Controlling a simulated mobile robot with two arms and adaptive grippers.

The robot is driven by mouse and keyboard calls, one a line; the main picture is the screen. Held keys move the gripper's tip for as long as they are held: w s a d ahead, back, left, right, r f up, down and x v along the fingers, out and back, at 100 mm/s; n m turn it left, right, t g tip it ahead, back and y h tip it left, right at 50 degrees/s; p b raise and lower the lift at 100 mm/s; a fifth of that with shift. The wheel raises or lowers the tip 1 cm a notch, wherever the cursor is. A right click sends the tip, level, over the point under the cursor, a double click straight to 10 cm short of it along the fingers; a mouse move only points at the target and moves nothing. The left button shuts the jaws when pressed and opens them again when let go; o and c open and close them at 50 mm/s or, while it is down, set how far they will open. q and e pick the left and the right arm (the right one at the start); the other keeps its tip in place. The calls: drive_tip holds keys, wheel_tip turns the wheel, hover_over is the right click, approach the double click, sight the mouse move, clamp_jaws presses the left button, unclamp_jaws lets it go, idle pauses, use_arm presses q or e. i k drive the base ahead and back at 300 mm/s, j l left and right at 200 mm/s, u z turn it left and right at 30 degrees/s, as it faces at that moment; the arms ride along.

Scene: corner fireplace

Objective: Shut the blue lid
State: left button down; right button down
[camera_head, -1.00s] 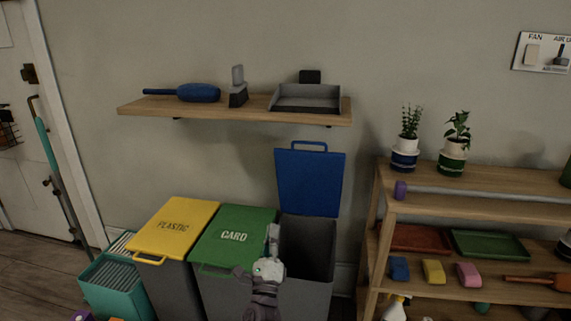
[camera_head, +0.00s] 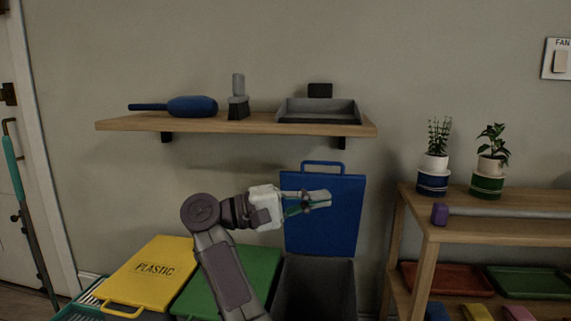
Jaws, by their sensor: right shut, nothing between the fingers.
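The blue lid (camera_head: 337,232) stands upright, open, at the back of the grey bin (camera_head: 315,290), with its handle loop at the top. The bin's inside shows dark and open below it. My right gripper (camera_head: 326,199) is shut and empty. It shows in front of the lid's upper middle, pointing right; I cannot tell whether it touches the lid. My right arm rises from below and hides part of the green lid (camera_head: 258,265). My left gripper is not in view.
A yellow lid marked PLASTIC (camera_head: 150,270) lies shut at the left. A wall shelf (camera_head: 235,124) with a brush and dustpan hangs above the bins. A wooden rack (camera_head: 425,245) with potted plants stands close on the right.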

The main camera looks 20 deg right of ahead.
sight(333, 230)
drive_tip(key=i, duration=1.1)
